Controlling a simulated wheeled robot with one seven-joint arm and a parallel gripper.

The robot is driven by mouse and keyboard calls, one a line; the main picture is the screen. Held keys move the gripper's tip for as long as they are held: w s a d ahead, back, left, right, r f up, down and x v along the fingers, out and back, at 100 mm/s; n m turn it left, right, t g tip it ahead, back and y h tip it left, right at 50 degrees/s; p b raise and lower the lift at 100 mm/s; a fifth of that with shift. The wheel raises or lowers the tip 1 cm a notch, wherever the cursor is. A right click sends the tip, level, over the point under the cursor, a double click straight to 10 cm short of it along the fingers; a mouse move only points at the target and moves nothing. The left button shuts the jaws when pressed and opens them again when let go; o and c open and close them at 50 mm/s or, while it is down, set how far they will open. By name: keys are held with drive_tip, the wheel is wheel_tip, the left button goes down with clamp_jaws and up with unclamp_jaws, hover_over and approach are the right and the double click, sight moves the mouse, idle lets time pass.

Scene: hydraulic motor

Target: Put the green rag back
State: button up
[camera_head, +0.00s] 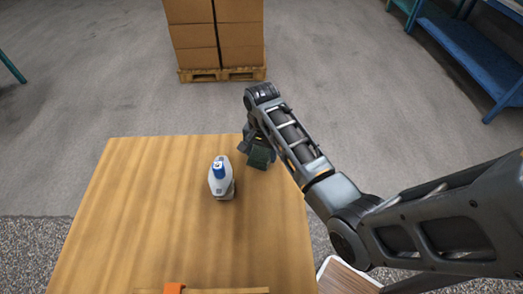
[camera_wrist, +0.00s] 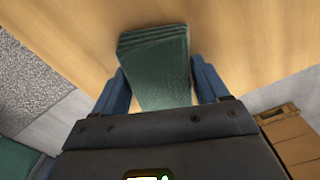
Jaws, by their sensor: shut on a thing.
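The green rag (camera_wrist: 155,65) is dark green and folded in layers. In the wrist view it sits between the two fingers of my gripper (camera_wrist: 162,88), which is shut on it. In the head view the rag (camera_head: 260,157) shows below my gripper (camera_head: 257,145), near the far right edge of the wooden table (camera_head: 150,210). My wrist partly hides it there. I cannot tell whether the rag touches the table top.
An orange item (camera_head: 174,288) lies at the near edge. Boxes on a pallet (camera_head: 217,40) stand beyond the table, and blue shelving (camera_head: 470,50) is at the right. The table's left side is clear.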

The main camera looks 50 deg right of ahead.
sight(261, 151)
drive_tip(key=o, duration=1)
wheel_tip(261, 151, up, 12)
drive_tip(key=shift+r+p, duration=0.1)
drive_tip(key=shift+p, duration=0.35)
